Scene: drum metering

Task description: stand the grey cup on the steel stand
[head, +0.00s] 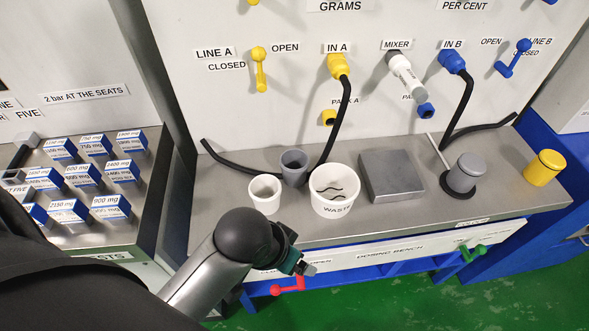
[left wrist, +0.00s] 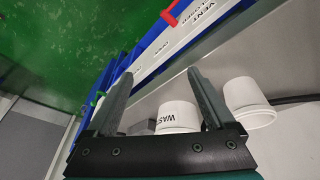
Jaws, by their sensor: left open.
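The grey cup (head: 294,166) stands upright on the steel bench top, behind and between a white cup (head: 265,193) and the white WASTE tub (head: 335,190). The steel stand (head: 391,177), a low square grey block, sits to the right of the tub, its top bare. My left gripper (head: 303,267) is in front of the bench's front edge, apart from the cup. In the left wrist view my left gripper (left wrist: 158,80) is open and empty, with the WASTE tub (left wrist: 178,118) and a white cup (left wrist: 247,102) beyond its fingers. I cannot make out the grey cup there. My right gripper is not in view.
Black hoses (head: 341,120) hang from the panel behind the cups. A grey lidded cylinder (head: 466,173) and a yellow one (head: 544,168) stand at the right. A red valve handle (head: 288,287) is below the bench edge. Labelled boxes (head: 65,210) fill the left rack.

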